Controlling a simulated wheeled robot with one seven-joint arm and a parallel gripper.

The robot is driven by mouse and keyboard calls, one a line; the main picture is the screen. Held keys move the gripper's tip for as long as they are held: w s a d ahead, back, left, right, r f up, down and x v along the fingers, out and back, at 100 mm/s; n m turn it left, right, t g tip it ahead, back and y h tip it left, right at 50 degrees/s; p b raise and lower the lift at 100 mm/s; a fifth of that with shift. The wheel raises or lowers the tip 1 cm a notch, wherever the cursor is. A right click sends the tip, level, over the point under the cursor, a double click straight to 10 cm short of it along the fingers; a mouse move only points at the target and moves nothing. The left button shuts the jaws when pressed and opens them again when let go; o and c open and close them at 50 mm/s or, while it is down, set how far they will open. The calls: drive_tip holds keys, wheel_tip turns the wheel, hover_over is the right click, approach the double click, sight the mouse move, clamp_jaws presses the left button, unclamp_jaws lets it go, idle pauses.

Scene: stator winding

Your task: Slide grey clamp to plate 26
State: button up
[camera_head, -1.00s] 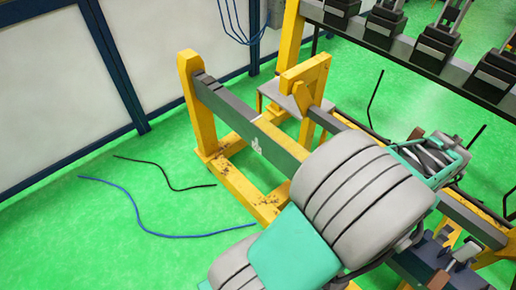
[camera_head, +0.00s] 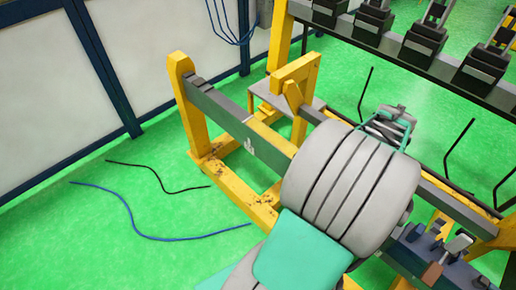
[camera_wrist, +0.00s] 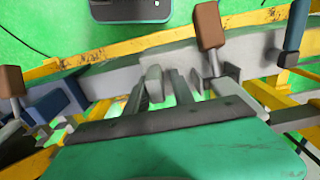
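My gripper (camera_head: 388,122) has a teal and grey body and is beyond my large grey arm link, near the dark rail, in the head view. In the wrist view its dark fingers (camera_wrist: 160,92) point up over grey bars; I cannot tell whether they hold anything. I cannot single out the grey clamp for sure. A blue-grey clamp block (camera_head: 420,243) with a brown-handled lever is at the lower right of the head view. A brown-handled lever (camera_wrist: 208,28) also shows in the wrist view. A small white mark (camera_head: 250,148) is on the grey beam; plate 26 cannot be read.
A yellow frame (camera_head: 189,100) carries the long grey beam (camera_head: 222,110). A dark rack (camera_head: 400,52) with several black clamps stands at the back right. Blue (camera_head: 130,222) and black (camera_head: 165,184) cables lie on the open green floor at left.

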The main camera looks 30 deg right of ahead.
drive_tip(key=shift+w+a, duration=0.25)
drive_tip(key=shift+w, duration=0.85)
drive_tip(key=shift+w+a, duration=0.25)
drive_tip(key=shift+w, duration=0.8)
drive_tip(key=shift+w+a, duration=0.25)
drive_tip(key=shift+w, duration=0.85)
drive_tip(key=shift+w+a+b, duration=0.1)
drive_tip(key=shift+w+a, duration=0.5)
drive_tip(key=shift+w, duration=2.05)
drive_tip(key=shift+w+a+b, duration=0.15)
drive_tip(key=shift+w+a, duration=0.4)
drive_tip(key=shift+w, duration=2.15)
drive_tip(key=shift+w+a+b, duration=0.1)
drive_tip(key=shift+w+a, duration=0.5)
drive_tip(key=shift+w, duration=2.05)
drive_tip(key=shift+w+a, duration=0.5)
drive_tip(key=shift+w, duration=1.55)
drive_tip(key=shift+w+a, duration=0.45)
drive_tip(key=shift+w, duration=1.65)
drive_tip(key=shift+w+a, duration=0.5)
drive_tip(key=shift+w, duration=1.95)
drive_tip(key=shift+s, duration=0.1)
drive_tip(key=shift+s, duration=0.2)
